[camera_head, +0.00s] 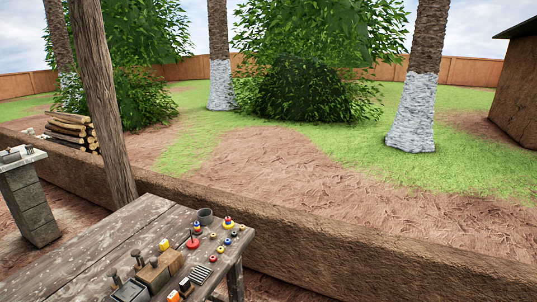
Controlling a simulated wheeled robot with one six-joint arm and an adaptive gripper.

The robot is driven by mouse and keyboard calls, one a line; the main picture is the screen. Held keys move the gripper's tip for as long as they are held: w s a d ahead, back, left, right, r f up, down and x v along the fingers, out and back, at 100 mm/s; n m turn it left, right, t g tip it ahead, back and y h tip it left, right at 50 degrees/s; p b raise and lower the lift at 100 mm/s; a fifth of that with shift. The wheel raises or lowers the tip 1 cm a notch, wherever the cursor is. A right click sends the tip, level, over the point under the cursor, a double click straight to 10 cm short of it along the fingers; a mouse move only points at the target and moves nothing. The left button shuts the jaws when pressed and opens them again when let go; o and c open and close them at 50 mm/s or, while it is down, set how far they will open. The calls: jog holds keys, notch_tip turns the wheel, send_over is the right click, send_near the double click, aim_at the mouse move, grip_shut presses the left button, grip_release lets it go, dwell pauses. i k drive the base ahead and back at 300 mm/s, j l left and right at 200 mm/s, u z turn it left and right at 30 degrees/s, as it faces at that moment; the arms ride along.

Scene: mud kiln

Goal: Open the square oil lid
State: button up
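On the wooden table (95,257) at the bottom left are small box-like things. A dark grey square one (129,291) is partly cut by the bottom edge, with a dark knob-like piece (113,275) beside or on it. A brown block-like box (152,276) stands to its right, also with dark knob-like pieces near its top. They are too small to tell which one bears the square oil lid or whether any lid is open. My gripper is not in view.
The table also holds a grey cup (205,216), a red base with a peg (193,242), a ring stack (228,224), loose coloured rings, a yellow block (164,244) and a striped piece (201,274). A wooden post (104,110) and low mud wall (350,250) stand behind.

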aim_at(152, 270)
jog(key=i+j, duration=0.25)
jog(key=i, duration=0.15)
jog(key=i+j, duration=0.2)
jog(key=i, duration=0.2)
